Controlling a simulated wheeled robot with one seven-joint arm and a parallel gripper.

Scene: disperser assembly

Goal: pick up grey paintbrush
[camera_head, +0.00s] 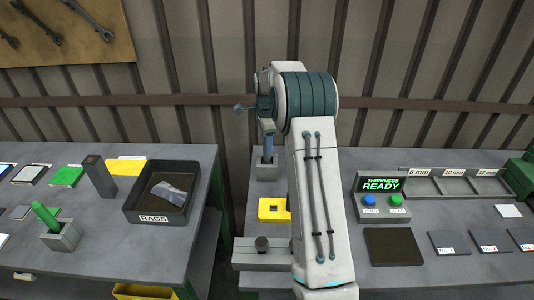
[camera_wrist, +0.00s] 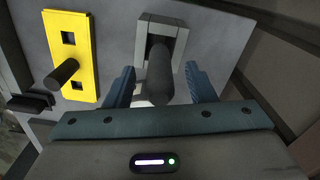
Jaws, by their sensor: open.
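The grey paintbrush shows in the wrist view as a dark grey upright handle (camera_wrist: 160,78). It stands in a light grey square holder (camera_wrist: 177,37), which also shows in the head view (camera_head: 266,172) at the back of the right bench. Its lower end is hidden inside the holder. My gripper (camera_wrist: 160,86) is open, with one blue finger on each side of the handle. Gaps show between the handle and both fingers. In the head view my gripper (camera_head: 268,146) points down just above the holder and hides most of the handle.
A yellow plate (camera_wrist: 72,28) with square holes lies left of the holder in the wrist view. A grey fixture with a dark knob (camera_head: 261,243) is in front. A green-handled tool (camera_head: 45,214) and rags tray (camera_head: 130,204) are on the left bench. A button box (camera_head: 383,201) stands right.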

